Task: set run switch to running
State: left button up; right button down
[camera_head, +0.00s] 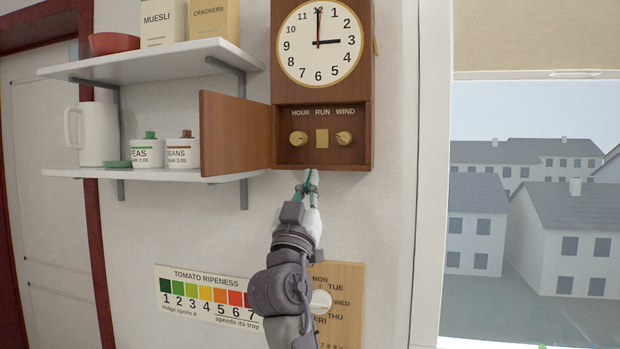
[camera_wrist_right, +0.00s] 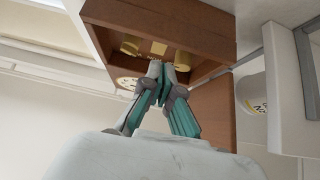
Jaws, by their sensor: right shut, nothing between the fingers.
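The run switch (camera_head: 322,138) is a small flat yellow plate under the label RUN, between two round knobs in the lower compartment of the wooden wall clock (camera_head: 367,90). In the right wrist view the switch (camera_wrist_right: 159,48) shows beyond my fingertips. I cannot tell its setting. My right gripper (camera_head: 309,176) is shut and empty, just below the clock's bottom edge and slightly left of the switch. In the right wrist view its fingertips (camera_wrist_right: 161,72) are together, apart from the switch. My left gripper is not in view.
The HOUR knob (camera_head: 298,138) and WIND knob (camera_head: 343,138) flank the switch. The clock's wooden door (camera_head: 236,134) stands open to the left. A lower shelf (camera_head: 150,174) with jars is on the left, and a window (camera_head: 530,190) is on the right.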

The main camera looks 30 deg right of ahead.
pick_arm(q)
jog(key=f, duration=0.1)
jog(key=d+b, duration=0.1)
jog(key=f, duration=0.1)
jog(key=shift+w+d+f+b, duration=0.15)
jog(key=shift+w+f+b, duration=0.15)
jog(key=shift+b, duration=0.05)
pick_arm(e)
jog(key=v, duration=0.4)
jog(key=shift+a+f, duration=0.1)
jog(key=shift+f, duration=0.2)
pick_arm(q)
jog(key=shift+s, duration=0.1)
pick_arm(e)
jog(key=shift+a, duration=0.1)
